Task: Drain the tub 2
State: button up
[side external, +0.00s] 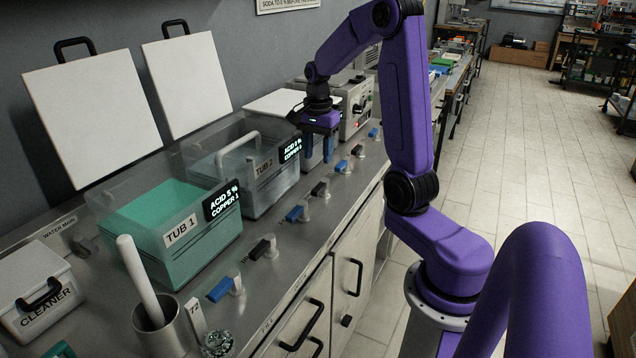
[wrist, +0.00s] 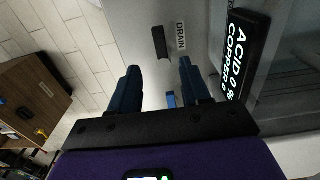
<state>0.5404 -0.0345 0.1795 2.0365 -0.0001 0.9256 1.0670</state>
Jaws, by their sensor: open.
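Tub 2 (side external: 262,190) is a clear tub with greyish contents, in the middle of the bench in the side view. Its display (side external: 291,150) reads acid and copper values. Blue (side external: 294,213) and black (side external: 320,188) valve handles sit in front along the bench edge. My gripper (side external: 318,157) points down just beyond tub 2, open and empty. In the wrist view, a black handle (wrist: 160,42) beside a DRAIN label (wrist: 181,35) lies ahead of my open fingers (wrist: 159,66). A blue handle (wrist: 171,98) shows between them. I cannot tell which tub this drain handle serves.
Tub 1 (side external: 190,248) holds teal liquid on the left. A cleaner box (side external: 42,300) and a metal beaker (side external: 163,330) stand at front left. Two white lids (side external: 95,115) lean on the wall. More handles (side external: 358,151) continue along the edge; the floor (side external: 530,150) is clear.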

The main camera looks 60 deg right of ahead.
aim_at(318, 187)
notch_tip(318, 187, down, 10)
jog(key=shift+r, duration=0.2)
grip_shut()
